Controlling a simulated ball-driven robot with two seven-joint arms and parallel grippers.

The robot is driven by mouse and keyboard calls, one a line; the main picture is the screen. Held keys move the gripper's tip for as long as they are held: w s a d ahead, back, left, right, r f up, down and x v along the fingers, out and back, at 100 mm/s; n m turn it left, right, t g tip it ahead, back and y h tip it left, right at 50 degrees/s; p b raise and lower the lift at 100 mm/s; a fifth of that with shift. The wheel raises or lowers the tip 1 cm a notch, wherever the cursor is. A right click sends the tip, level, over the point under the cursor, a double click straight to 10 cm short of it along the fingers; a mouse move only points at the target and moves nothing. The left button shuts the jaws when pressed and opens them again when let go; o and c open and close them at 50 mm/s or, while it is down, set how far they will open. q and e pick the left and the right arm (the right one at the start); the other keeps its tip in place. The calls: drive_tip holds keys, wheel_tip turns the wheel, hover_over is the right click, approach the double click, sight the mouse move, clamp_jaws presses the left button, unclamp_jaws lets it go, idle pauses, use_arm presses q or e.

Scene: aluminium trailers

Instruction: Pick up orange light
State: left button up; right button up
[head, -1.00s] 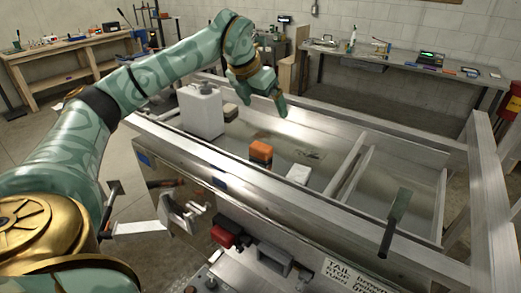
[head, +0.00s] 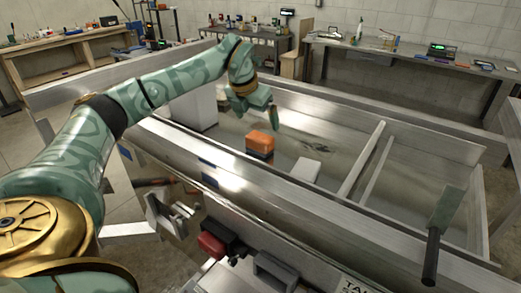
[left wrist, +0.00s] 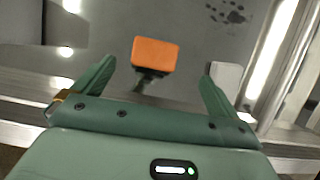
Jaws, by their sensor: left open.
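The orange light (head: 260,141) is a small block with an orange top and a dark base. It stands on the metal floor of the trailer bed (head: 228,124). In the left wrist view the orange light (left wrist: 155,54) shows ahead, between the lines of the two fingers. My left gripper (head: 273,115) is above the trailer bed, a little behind and up from the light in the head view. In the left wrist view the left gripper (left wrist: 154,82) is open and empty, apart from the light. My right gripper is not in view.
A white block (head: 304,171) lies right of the light. A white container (head: 196,106) is partly hidden behind my left arm. The trailer's near rail (head: 215,165) and crossbars (head: 360,160) border the bed. A dark-handled tool (head: 437,225) stands at the right.

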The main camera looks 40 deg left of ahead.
sight(260, 136)
use_arm(q)
drive_tip(key=x, duration=0.3)
drive_tip(key=shift+w+a+f, duration=0.1)
drive_tip(key=shift+f, duration=0.1)
drive_tip(key=shift+w+f, duration=0.1)
drive_tip(key=shift+f, duration=0.15)
drive_tip(key=shift+f+b, duration=0.3)
drive_tip(key=x, duration=0.2)
drive_tip(key=b+x, duration=0.1)
drive_tip(key=x, duration=0.1)
drive_tip(key=shift+s+a+f, duration=0.1)
drive_tip(key=shift+s+a, duration=0.15)
drive_tip(key=shift+w+f, duration=0.2)
drive_tip(key=shift+f, duration=0.05)
drive_tip(key=shift+c, duration=0.9)
drive_tip(key=c, duration=1)
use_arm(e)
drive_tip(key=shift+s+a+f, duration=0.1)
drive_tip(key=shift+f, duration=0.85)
